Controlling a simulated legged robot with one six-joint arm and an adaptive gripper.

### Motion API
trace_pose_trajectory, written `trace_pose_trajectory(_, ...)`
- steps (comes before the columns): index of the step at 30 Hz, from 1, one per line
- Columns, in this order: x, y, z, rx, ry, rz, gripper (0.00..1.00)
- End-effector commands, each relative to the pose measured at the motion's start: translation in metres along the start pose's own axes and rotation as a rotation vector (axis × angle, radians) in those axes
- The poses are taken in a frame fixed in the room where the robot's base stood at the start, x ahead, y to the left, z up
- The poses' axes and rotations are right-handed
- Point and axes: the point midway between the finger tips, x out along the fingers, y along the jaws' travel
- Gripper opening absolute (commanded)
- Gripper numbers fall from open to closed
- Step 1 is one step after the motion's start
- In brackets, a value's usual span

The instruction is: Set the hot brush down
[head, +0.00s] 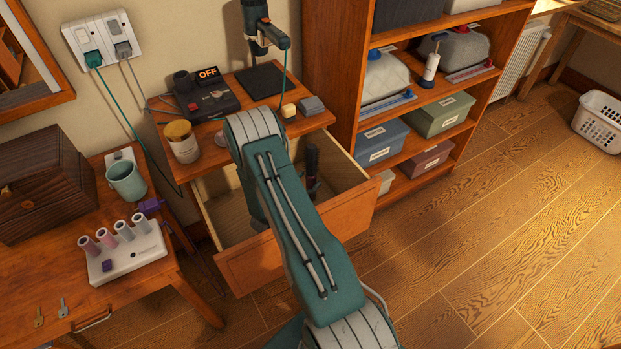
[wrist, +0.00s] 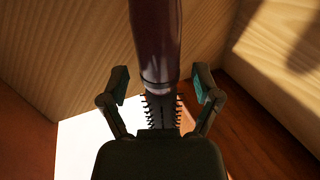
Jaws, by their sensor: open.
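The brush (wrist: 159,45) shows in the wrist view, with a glossy dark reddish-brown barrel or handle and black bristles at its near end. My gripper (wrist: 162,90) is open, with one finger on each side of the bristled end and a visible gap on both sides. Pale wooden walls like those of the open drawer (head: 232,218) surround it. In the head view, a dark slim thing (head: 311,162) stands inside the drawer; I cannot tell for sure that it is the brush. My gripper is hidden behind my arm there.
The dresser top holds a black device with an OFF sign (head: 208,73), a jar (head: 182,142), a dark mat (head: 262,80) and small blocks. A shelf (head: 412,185) stands right of the drawer.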

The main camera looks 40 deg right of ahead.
Motion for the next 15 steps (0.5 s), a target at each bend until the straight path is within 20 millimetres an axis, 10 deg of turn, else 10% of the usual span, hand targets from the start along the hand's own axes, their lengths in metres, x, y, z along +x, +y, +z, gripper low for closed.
trace_pose_trajectory(15,-0.065,0.0,0.0,-0.001,0.001,-0.001,0.81)
